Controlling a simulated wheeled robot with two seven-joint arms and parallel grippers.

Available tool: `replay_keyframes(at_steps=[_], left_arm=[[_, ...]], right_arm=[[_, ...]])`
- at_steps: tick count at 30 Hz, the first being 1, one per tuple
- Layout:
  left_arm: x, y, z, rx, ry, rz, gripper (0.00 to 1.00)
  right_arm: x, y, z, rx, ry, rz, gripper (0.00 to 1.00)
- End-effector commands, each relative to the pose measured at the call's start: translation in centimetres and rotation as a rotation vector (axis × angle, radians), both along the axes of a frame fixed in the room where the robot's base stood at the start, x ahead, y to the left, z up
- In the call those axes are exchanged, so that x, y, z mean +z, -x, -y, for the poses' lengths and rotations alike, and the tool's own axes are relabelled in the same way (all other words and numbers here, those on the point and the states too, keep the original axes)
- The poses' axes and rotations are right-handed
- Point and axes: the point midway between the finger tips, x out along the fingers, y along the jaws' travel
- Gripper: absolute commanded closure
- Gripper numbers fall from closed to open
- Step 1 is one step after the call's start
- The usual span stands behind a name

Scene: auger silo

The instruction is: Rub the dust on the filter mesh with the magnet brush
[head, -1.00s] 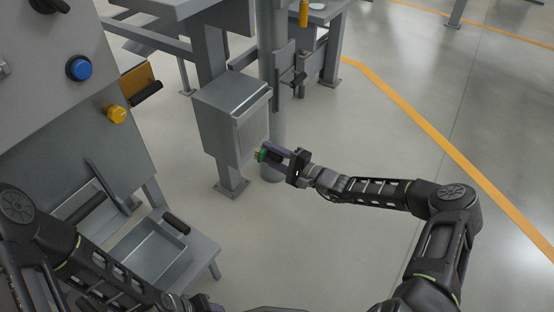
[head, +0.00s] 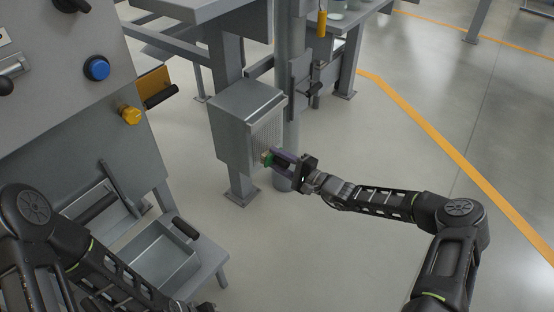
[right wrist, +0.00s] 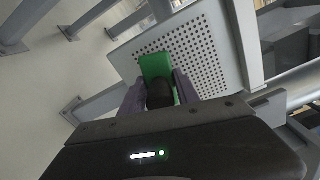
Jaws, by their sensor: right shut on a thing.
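The filter mesh (head: 265,132) is the perforated face on the right side of a grey box (head: 232,128) in the head view. In the right wrist view the mesh (right wrist: 203,48) fills the upper middle, with rows of small holes. My right gripper (head: 278,157) is shut on the magnet brush (right wrist: 155,68), a green block with a dark handle. The brush is at the lower part of the mesh in the head view; I cannot tell whether it touches. No dust can be made out. My left arm is at the lower left; its gripper is barely in view at the bottom edge.
A round post (head: 290,100) stands just behind the box. The floor on the right is clear.

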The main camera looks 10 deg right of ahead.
Motion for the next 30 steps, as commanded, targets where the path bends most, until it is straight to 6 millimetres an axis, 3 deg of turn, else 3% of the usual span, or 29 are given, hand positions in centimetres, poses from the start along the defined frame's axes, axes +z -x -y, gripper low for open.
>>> replay_keyframes(at_steps=[30], left_arm=[[-0.5,0.0,0.0,0.0,0.0,0.0,0.52]], right_arm=[[0.0,-1.5,-1.2,0.0,0.0,0.0,0.95]])
